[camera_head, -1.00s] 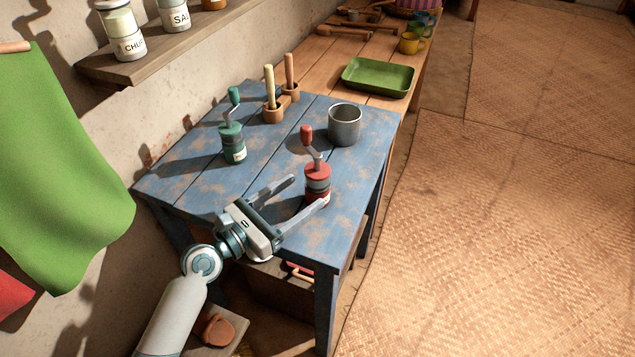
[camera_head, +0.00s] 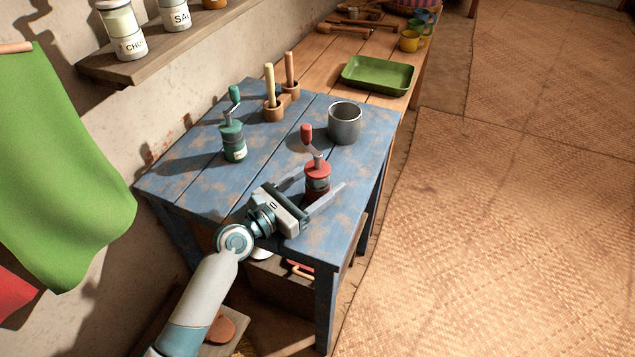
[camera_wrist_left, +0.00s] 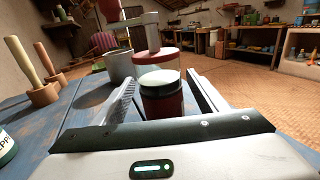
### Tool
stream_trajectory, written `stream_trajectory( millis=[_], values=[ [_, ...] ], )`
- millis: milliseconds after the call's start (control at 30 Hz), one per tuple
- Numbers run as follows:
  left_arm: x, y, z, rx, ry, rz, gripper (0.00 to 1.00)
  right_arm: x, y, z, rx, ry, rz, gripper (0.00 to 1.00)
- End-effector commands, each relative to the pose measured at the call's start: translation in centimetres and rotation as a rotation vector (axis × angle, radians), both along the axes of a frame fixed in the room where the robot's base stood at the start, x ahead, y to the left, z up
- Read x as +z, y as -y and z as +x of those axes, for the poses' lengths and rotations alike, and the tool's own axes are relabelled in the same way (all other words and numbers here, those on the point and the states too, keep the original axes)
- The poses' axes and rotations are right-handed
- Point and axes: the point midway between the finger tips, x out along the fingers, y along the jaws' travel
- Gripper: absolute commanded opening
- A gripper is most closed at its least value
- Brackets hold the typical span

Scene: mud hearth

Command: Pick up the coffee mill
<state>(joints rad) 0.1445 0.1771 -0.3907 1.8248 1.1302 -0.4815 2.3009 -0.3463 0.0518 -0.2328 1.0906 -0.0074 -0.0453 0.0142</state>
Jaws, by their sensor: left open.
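A red coffee mill (camera_head: 317,179) with a crank and red knob stands upright near the front right of the blue table. A green mill (camera_head: 233,139) with a crank stands further left and back. My left gripper (camera_head: 318,188) is open at the red mill, low over the table. In the left wrist view the red mill (camera_wrist_left: 161,98) stands between the two open fingers, with room between it and the right finger. In the head view the gripper hides part of the mill's base. My right gripper is in no view.
A grey metal pot (camera_head: 345,124) stands behind the red mill. Two wooden holders with upright sticks (camera_head: 272,108) stand at the back left. A green tray (camera_head: 378,76) lies on the wooden bench beyond. The table's front right corner is bare.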

Motion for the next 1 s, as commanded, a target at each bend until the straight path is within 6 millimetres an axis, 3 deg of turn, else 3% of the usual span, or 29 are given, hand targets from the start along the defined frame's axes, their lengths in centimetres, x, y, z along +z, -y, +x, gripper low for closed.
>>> stream_trajectory(
  millis=[333,767,1000],
  values=[
    [-0.2,2.4,2.1,-0.001,-0.001,0.001,0.67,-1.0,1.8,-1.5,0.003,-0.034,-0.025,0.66],
    [-0.2,2.4,2.1,-0.001,-0.001,0.001,0.67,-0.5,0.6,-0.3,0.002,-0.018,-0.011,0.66],
    [-0.2,2.4,2.1,-0.001,-0.001,0.001,0.19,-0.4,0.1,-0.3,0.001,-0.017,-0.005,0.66]
  ],
)
